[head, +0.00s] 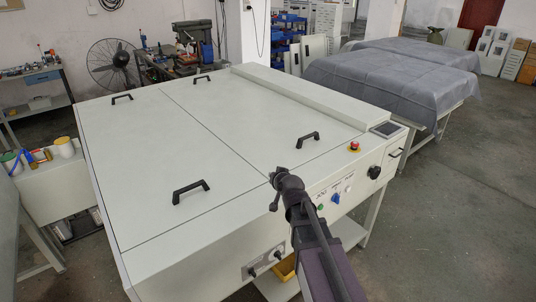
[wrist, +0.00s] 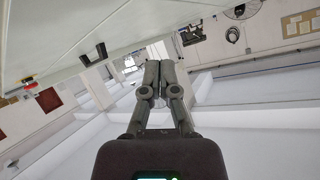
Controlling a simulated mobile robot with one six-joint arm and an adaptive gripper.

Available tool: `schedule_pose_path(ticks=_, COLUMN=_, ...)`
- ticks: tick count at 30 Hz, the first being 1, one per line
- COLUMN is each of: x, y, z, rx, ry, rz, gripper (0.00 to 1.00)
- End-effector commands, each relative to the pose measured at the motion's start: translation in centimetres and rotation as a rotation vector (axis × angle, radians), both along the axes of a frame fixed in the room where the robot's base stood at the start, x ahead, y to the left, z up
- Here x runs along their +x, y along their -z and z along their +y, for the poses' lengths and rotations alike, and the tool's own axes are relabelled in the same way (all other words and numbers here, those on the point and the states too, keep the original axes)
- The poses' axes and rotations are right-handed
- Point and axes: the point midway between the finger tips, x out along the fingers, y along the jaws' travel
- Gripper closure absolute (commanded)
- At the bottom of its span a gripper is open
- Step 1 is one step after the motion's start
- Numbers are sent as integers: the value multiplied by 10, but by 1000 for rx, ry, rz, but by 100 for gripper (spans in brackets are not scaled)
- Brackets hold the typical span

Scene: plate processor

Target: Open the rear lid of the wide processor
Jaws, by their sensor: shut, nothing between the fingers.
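The wide processor (head: 130,255) is a large pale machine with two flat lids, both lying shut. The left lid (head: 130,150) has a black handle at its far end (head: 122,98) and one at its near end (head: 190,190). The right lid (head: 230,110) likewise has a far handle (head: 202,78) and a near handle (head: 308,138). I cannot tell which lid is the rear one. My gripper (head: 279,173) is at the front edge by the seam, between the near handles and apart from both. In the wrist view its fingers (wrist: 160,65) are shut and empty.
Covered tables (head: 390,85) stand at the right. A fan (head: 112,63) and a drill press (head: 192,42) are behind. Floor is free at lower right.

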Motion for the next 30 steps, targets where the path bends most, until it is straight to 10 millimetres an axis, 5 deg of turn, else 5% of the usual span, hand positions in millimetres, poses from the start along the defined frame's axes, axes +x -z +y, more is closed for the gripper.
schedule_pose_path(ticks=21, x=-182, y=128, z=-76, rx=-279, ry=-108, rz=834, gripper=100)
schedule_pose_path(ticks=30, x=-221, y=179, z=-90, rx=-312, ry=-118, rz=993, gripper=100)
